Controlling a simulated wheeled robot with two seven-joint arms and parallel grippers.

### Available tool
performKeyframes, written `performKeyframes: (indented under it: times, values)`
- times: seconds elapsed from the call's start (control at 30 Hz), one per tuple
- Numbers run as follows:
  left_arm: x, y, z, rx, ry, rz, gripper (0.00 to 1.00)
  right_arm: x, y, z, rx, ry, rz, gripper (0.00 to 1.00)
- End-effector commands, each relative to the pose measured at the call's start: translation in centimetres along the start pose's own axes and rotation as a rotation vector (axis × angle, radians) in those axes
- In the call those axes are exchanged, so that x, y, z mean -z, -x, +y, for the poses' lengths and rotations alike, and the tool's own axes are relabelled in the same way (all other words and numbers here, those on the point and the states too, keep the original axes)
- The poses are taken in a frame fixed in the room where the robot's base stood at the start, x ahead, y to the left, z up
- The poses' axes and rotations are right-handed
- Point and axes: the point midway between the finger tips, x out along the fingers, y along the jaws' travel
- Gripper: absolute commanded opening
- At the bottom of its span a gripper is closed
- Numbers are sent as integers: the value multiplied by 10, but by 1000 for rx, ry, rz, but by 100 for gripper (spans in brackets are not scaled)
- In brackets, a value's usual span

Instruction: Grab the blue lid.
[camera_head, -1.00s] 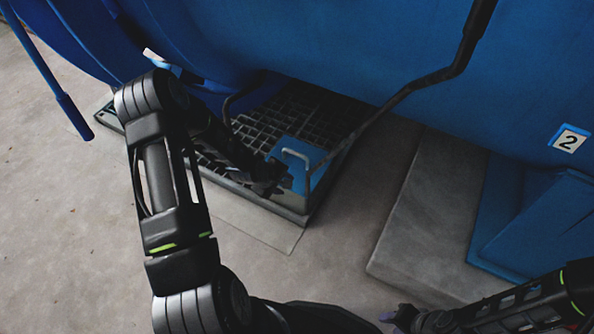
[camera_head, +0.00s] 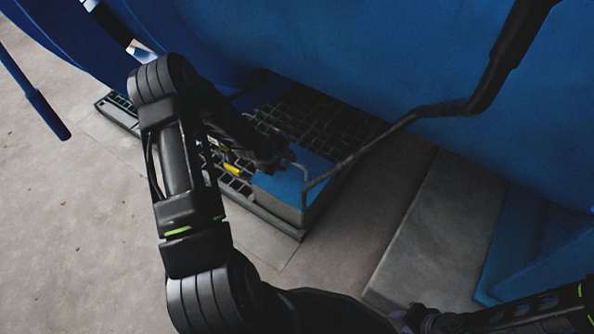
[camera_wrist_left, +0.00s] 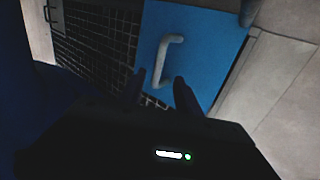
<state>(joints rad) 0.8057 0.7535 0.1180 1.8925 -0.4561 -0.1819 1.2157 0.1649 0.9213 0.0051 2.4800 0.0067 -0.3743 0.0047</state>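The blue lid (camera_head: 287,190) is a flat square with a pale bent-bar handle (camera_head: 304,172), on top of a grey box over the black grate. The lid (camera_wrist_left: 207,35) and its handle (camera_wrist_left: 163,60) fill the upper middle of the left wrist view. My left gripper (camera_head: 280,157) is at the lid's far left edge, close to the handle and partly hidden by its own dark shape. In the left wrist view its two fingers (camera_wrist_left: 158,92) are apart, with the handle's lower end just ahead between them. My right gripper (camera_head: 410,318) is low at the right, dark, its fingers unclear.
The black grate (camera_head: 310,112) lies on the floor beneath a large blue vessel (camera_head: 350,55). A bent dark bar (camera_head: 430,112) crosses in front, its end close to the lid's right side. A small yellow piece (camera_head: 238,171) shows beside my left arm.

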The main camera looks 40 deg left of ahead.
Motion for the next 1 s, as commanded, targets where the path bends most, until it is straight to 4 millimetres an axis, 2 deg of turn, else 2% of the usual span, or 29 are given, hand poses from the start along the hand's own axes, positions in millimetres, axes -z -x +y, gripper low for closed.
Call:
performKeyframes:
  times: [0.13, 0.33, 0.7, 1.0]
  values:
    - [0, -5, -1, 0, -1, -1, 40, 0, -3, 1, 0, 0, 1, 36]
    - [-1, -26, -1, 0, -2, -1, 40, 1, -12, 4, 0, -1, 6, 36]
    - [0, -30, 0, 0, -1, -1, 40, 2, -14, 4, 0, 0, 7, 36]
    - [1, -71, 1, 0, -2, -1, 40, 3, -39, 12, 0, -2, 17, 36]
